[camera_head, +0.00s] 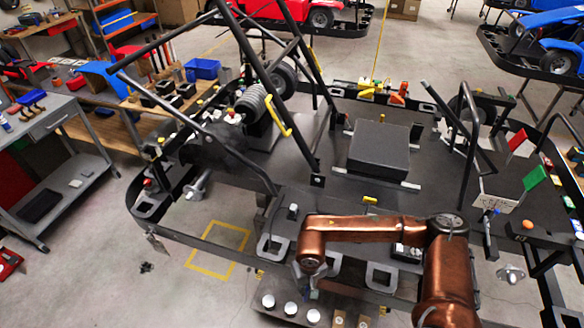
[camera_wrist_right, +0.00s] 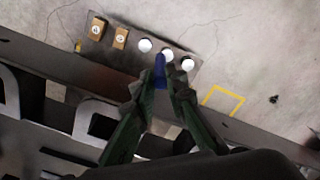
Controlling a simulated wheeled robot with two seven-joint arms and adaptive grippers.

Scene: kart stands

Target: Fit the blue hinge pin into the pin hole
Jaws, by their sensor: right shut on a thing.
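The blue hinge pin (camera_wrist_right: 160,71) shows between the fingertips of my right gripper (camera_wrist_right: 163,88) in the wrist view. This gripper is shut on it. The pin's end overlaps a dark plate (camera_wrist_right: 118,56) with white round caps and brass blocks; I cannot tell whether they touch. In the head view my right gripper (camera_head: 302,286) points down beside the kart frame's near edge, just above the same plate, and the pin cannot be made out. I cannot pick out the pin hole in either view. My left gripper is not in view.
The black kart frame (camera_head: 215,252) fills the middle, with tubes rising above it. A dark box (camera_head: 379,148) sits on its floor. A grey cart (camera_head: 62,150) and a workbench with a blue bin (camera_head: 202,69) stand left.

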